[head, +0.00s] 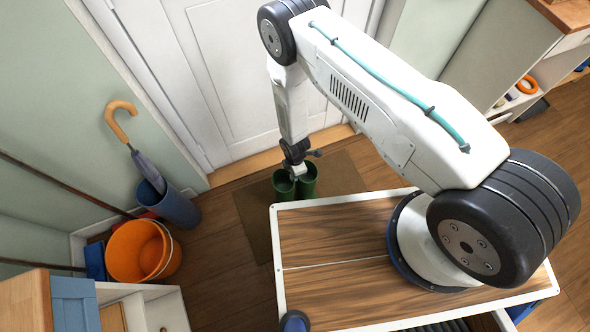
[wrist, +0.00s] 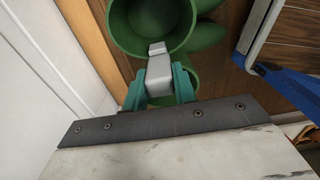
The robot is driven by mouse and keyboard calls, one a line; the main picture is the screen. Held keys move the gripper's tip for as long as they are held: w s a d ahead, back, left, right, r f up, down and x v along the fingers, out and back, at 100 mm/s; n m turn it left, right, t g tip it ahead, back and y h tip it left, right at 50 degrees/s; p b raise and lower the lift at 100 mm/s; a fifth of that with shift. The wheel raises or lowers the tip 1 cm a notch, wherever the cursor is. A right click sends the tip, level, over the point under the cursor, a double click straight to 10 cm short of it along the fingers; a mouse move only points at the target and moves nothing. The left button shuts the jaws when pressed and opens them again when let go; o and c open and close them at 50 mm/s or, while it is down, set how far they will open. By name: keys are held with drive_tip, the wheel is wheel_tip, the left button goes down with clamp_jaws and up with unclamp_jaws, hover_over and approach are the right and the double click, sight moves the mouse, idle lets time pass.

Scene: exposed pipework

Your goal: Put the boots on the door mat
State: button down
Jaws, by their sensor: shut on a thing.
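The pair of green boots (head: 284,186) stands upright near the white door, over the brown door mat (head: 342,174) as the head view shows it. I cannot tell whether their soles touch the mat. My gripper (head: 294,166) reaches down to the boot tops. In the wrist view, my gripper (wrist: 158,62) is shut on the rim of the green boots (wrist: 118,32), with one round opening above the fingers and another rim partly hidden behind them. The lower parts of the boots are mostly hidden.
An orange bucket (head: 142,250) and a blue umbrella stand (head: 170,203) with an umbrella stand at the left. The white door (head: 250,70) is close behind the boots. A shelf unit (head: 545,75) is at the right. Wooden floor lies left of the mat.

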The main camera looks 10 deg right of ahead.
drive_tip(key=shift+f, duration=0.25)
drive_tip(key=c, duration=1.1)
unclamp_jaws()
drive_tip(key=shift+f, duration=0.1)
wheel_tip(320, 180, up, 12)
drive_tip(key=shift+r, duration=0.15)
